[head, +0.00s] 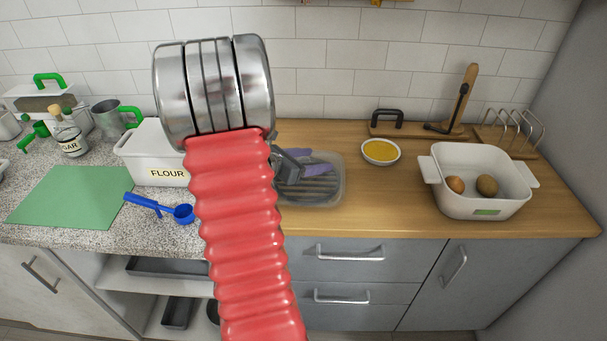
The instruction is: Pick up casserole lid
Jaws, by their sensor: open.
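I cannot make out a lid that clearly belongs to the white casserole dish (448,198). The dish stands uncovered on the wooden counter at the right, with a brown egg and a darker round item inside. My red ribbed arm with silver bands fills the middle of the view and hides part of the counter. Only a grey part of my gripper (290,167) shows past the arm's right side, near a clear tray (338,190). The gripper is open; its fingertips are mostly hidden, and I see nothing held.
A yellow-filled bowl (380,152), a board with a black handle (386,118) and a wire rack (508,132) stand right. A flour box (150,160), blue scoop (183,213) and green mat (65,196) are left. Wood in front of the bowl is clear.

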